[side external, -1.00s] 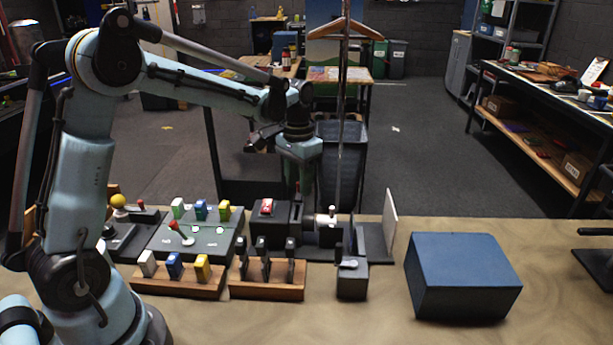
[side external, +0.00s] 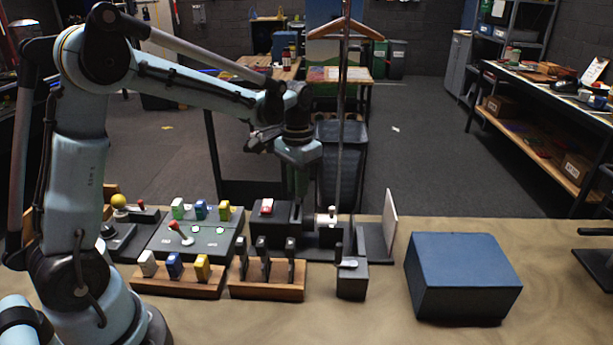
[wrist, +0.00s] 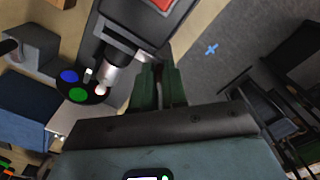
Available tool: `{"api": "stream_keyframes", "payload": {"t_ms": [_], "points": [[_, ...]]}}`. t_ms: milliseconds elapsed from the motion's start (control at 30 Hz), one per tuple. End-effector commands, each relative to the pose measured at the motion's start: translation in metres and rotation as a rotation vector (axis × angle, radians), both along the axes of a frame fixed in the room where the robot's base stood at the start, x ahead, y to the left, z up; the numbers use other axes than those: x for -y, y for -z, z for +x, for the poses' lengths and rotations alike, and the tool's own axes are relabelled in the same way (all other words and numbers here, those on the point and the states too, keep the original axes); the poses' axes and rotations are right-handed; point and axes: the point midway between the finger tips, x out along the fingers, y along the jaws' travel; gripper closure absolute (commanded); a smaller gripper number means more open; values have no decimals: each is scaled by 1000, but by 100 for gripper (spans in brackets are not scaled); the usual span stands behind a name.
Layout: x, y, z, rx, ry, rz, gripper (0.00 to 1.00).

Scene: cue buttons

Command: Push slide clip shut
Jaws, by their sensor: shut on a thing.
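A dark device with a red-topped block (side external: 267,207) stands at the back of the table. I cannot tell clearly which part is the slide clip.
A grey panel with coloured blocks (side external: 190,245) and a red-knobbed lever stands at left. Wooden racks (side external: 266,293) are in front. A small dark box with a lever (side external: 352,283) and a large blue box (side external: 463,277) are at right. A thin upright pole rises behind the device.

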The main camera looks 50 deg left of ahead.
Motion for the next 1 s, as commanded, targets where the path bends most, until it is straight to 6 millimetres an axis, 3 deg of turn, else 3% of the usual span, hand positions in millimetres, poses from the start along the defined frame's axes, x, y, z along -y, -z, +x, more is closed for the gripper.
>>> {"api": "stream_keyframes", "payload": {"t_ms": [100, 133, 300, 667, 1000], "points": [[4, 0, -2, -10, 4, -9, 100], [4, 0, -3, -11, 4, -10, 85], [3, 0, -2, -10, 3, -9, 61], [2, -4, -2, -7, 2, -6, 61], [2, -54, -2, -8, 2, -7, 61]]}}
